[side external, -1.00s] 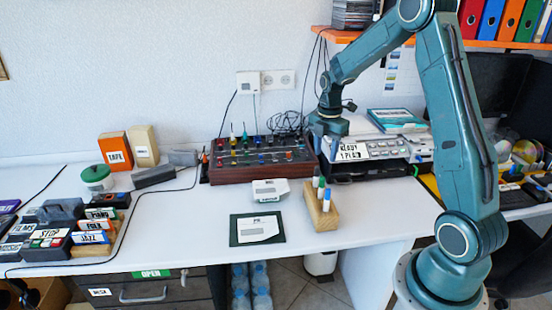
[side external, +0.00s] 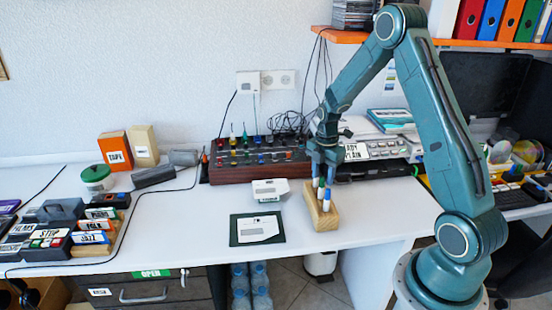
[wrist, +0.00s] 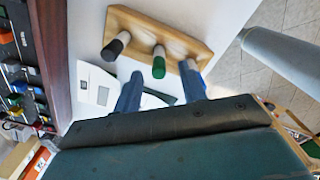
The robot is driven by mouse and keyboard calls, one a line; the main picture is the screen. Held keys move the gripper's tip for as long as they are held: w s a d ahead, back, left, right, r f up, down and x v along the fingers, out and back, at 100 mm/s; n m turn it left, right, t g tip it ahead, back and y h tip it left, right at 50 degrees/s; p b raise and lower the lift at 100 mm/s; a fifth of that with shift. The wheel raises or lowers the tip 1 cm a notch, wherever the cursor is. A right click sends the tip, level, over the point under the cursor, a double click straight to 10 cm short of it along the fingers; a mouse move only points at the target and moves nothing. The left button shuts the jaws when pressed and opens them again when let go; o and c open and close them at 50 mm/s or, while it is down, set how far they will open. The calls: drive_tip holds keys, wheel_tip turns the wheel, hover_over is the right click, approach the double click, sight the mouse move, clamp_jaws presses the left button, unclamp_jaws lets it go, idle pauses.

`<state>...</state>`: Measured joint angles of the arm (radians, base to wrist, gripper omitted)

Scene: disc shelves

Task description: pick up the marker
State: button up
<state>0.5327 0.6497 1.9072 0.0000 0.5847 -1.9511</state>
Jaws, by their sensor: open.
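The wooden block (side external: 323,217) stands on the white desk and holds upright markers. The wrist view shows this block (wrist: 145,24) with a black-capped marker (wrist: 117,44), a green-capped marker (wrist: 158,64) and a third marker (wrist: 198,57), whose cap is partly hidden by a finger. In the side view a blue and white marker (side external: 326,201) shows at the near end. My gripper (side external: 322,177) is open and points down just above the block. In the wrist view its fingertips (wrist: 161,76) lie on either side of the green cap, with no grip on it.
A dark card (side external: 240,240) and a white device (side external: 270,190) lie left of the block. A wood-sided console (side external: 230,172) stands behind, and a grey labelled machine (side external: 385,150) is at the back right. The desk's front edge is close to the block.

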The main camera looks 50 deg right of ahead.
sight(321, 187)
drive_tip(key=shift+f, duration=2.6)
clamp_jaws()
